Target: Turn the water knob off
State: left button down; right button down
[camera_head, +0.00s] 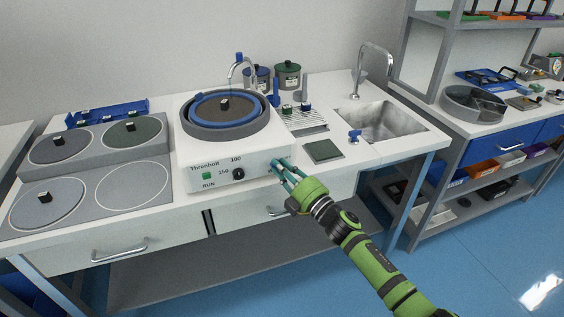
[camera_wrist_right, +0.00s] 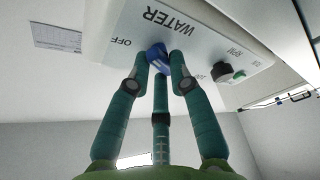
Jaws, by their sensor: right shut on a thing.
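The blue water knob (camera_wrist_right: 156,55) is on the white front panel of the polishing machine (camera_head: 190,152), under the word WATER, with OFF printed to one side in the right wrist view. My right gripper (camera_head: 279,166) is at the right end of that panel. Its teal fingers (camera_wrist_right: 159,66) are shut around the knob. In the head view the fingers cover most of the knob, and I cannot tell its exact turn angle. My left gripper is not in view.
A black knob (camera_head: 238,174) and a green switch (camera_head: 206,177) are on the same panel. A round basin with a blue ring (camera_head: 259,104) and a curved tap (camera_head: 232,68) are on top. A dark green pad (camera_head: 323,151) and a sink (camera_head: 383,122) are to the right.

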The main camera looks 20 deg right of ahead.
jog(key=shift+r+n+g+p, duration=0.3)
jog(key=shift+n+p, duration=0.1)
jog(key=shift+n, duration=0.2)
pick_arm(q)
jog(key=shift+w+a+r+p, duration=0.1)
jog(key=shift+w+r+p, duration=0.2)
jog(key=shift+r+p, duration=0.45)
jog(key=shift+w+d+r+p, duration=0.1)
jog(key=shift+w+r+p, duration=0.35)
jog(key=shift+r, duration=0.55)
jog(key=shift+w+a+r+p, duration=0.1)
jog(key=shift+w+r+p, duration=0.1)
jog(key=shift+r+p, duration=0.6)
pick_arm(e)
jog(key=shift+f+n+g, duration=0.2)
jog(key=shift+n+g, duration=0.6)
jog(key=shift+n, duration=1.4)
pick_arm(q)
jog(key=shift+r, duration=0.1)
pick_arm(e)
jog(key=c, duration=1.4)
grip_release()
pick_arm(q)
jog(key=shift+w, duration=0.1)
pick_arm(e)
jog(key=v, duration=1.2)
